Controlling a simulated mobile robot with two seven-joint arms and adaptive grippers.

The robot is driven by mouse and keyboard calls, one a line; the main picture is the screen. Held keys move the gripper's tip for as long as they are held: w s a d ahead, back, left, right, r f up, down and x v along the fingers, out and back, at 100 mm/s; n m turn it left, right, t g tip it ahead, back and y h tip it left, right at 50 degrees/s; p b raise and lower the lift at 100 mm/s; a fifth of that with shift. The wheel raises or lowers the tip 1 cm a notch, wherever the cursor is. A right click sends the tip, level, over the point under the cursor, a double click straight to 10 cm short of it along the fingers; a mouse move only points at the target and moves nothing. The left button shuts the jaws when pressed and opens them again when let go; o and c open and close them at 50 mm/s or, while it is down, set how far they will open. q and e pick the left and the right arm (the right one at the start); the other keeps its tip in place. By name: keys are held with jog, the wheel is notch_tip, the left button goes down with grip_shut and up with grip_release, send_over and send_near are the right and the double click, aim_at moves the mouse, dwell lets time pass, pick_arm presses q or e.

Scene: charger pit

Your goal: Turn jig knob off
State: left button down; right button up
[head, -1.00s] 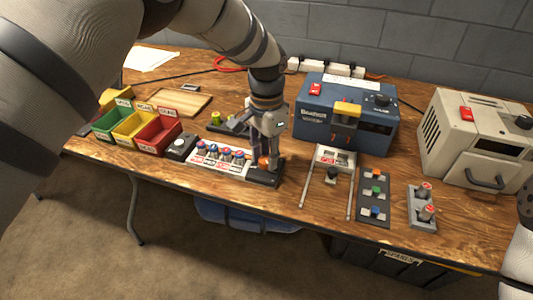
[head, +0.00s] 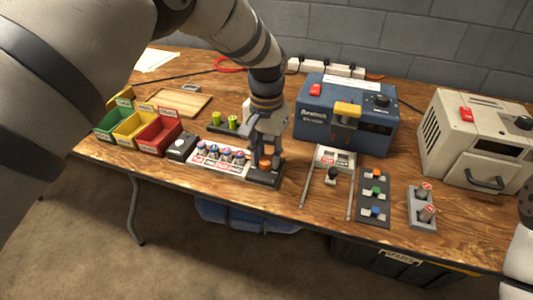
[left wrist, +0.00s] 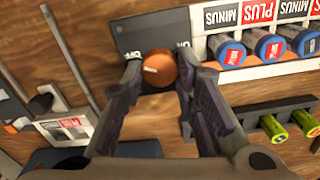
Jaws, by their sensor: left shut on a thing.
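The jig knob (left wrist: 158,70) is a round orange knob with a pale mark, on a dark plate (left wrist: 150,32) at the end of the battery rack. In the left wrist view the mark points left, toward one of two small white labels whose words I cannot read surely. In the head view the orange knob (head: 265,164) shows low between the fingers. My left gripper (head: 265,157) points down at it, with a finger on either side. It is shut on the knob. My right gripper is out of view; only part of that arm shows at the right edge.
The rack (head: 220,160) with several blue batteries is left of the knob; green cells (head: 226,122) stand behind. A blue charger (head: 345,115) is at the back right. A white-and-black slider unit (head: 335,158) with two rods stands to the right. Coloured bins (head: 158,134) are farther left.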

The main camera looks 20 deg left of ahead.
aim_at(266, 159)
pick_arm(q)
jog(key=c, duration=1.2)
grip_release()
jog(key=shift+c, duration=0.2)
notch_tip(266, 159, up, 12)
